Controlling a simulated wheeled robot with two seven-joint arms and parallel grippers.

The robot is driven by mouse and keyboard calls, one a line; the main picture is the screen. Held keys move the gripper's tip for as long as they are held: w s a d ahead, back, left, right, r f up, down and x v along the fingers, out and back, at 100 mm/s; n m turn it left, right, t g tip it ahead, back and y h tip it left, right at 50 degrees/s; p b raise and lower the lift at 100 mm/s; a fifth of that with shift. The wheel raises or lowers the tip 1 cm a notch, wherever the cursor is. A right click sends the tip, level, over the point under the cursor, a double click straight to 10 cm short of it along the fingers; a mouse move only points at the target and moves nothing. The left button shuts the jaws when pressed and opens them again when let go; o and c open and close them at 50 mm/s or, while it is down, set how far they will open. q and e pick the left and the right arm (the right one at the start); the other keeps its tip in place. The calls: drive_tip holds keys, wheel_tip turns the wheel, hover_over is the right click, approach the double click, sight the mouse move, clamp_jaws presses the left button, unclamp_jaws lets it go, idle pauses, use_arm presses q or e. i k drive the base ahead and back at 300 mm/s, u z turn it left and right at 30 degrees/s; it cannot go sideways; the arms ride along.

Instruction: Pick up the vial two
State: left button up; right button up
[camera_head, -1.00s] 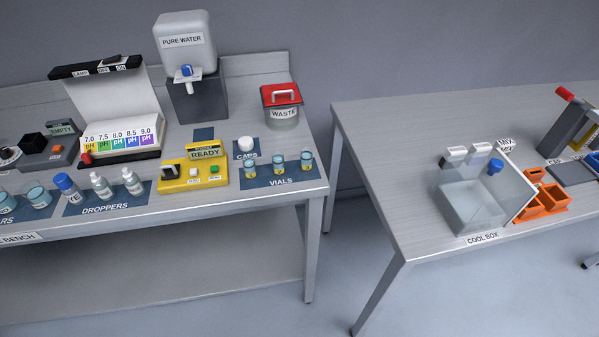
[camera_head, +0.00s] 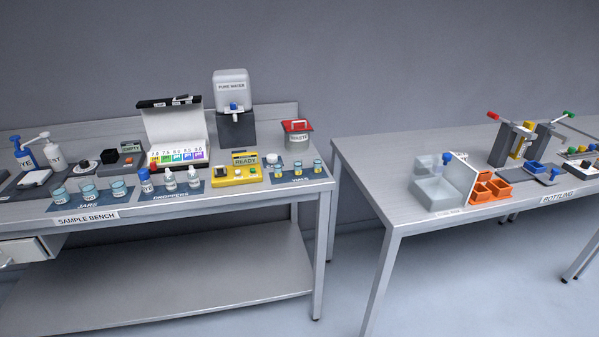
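Neither of my grippers is in view.
A yellow device marked READY (camera_head: 234,176) stands left of the vials, and a waste bin (camera_head: 297,138) with a red lid stands behind them. Jars (camera_head: 88,188) and droppers (camera_head: 170,180) stand further left. A floor gap separates the bench from the right table (camera_head: 386,200).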

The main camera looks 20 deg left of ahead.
sight(298, 162)
drive_tip(key=u, duration=0.75)
drive_tip(key=i, duration=0.8)
drive_tip(key=u, duration=0.4)
drive_tip(key=i, duration=0.95)
drive_tip(key=z, duration=0.45)
